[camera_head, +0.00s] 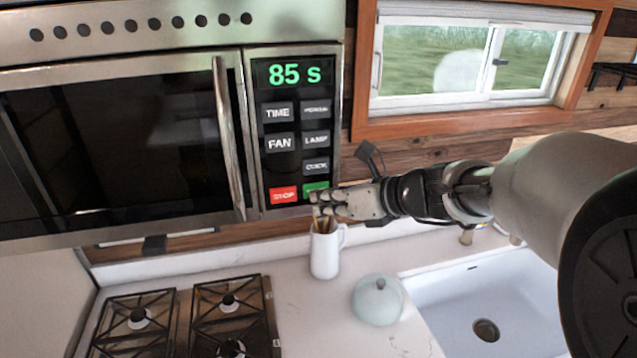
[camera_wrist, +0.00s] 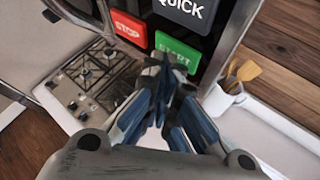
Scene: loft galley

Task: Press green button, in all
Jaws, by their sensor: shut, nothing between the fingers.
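The green START button (camera_head: 315,187) is at the bottom right of the microwave's black control panel (camera_head: 290,226). In the wrist view the green button (camera_wrist: 178,48) is just beyond my fingertips, which cover its lower part. My gripper (camera_head: 316,203) is shut and empty, close in front of the panel at the button's lower edge. Whether the fingertips touch the button I cannot tell. The red STOP button (camera_head: 283,195) is just left of the green one; it also shows in the wrist view (camera_wrist: 129,27). The display (camera_head: 295,73) reads "85 s" in green.
Above the green button are grey QUICK (camera_head: 316,166), LAMP, FAN (camera_head: 280,142) and TIME keys. The microwave door handle (camera_head: 229,140) stands out left of the panel. Below are a white utensil jug (camera_head: 325,255), a lidded pot (camera_head: 378,300), a gas hob (camera_head: 190,315) and a sink (camera_head: 500,300).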

